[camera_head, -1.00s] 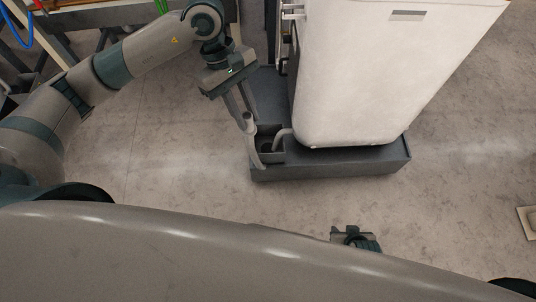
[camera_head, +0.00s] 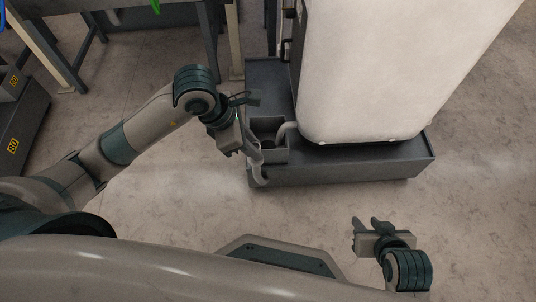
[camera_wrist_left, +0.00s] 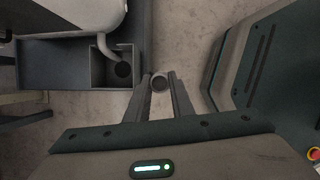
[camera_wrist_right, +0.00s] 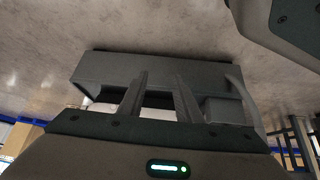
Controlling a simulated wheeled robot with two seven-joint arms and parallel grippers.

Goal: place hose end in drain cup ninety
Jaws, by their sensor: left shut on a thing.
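The grey hose (camera_head: 257,168) hangs at the left front corner of the dark base, beside the drain cup. My left gripper (camera_head: 251,147) is shut on it. In the left wrist view the round hose end (camera_wrist_left: 160,83) sits between the fingertips (camera_wrist_left: 160,79), outside the cup. The square drain cup (camera_head: 283,155) is open at the top; in the left wrist view the cup (camera_wrist_left: 112,83) shows a dark round hole, and a grey pipe from the white machine bends into it. My right gripper (camera_head: 374,226) is open and empty in front of the base, also in the right wrist view (camera_wrist_right: 160,75).
The white machine (camera_head: 400,60) stands on the dark base (camera_head: 350,168), right of the cup. A table frame (camera_head: 212,40) stands at the back left. Dark boxes with yellow tags (camera_head: 14,145) are at the left edge. Floor in front of the base is clear.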

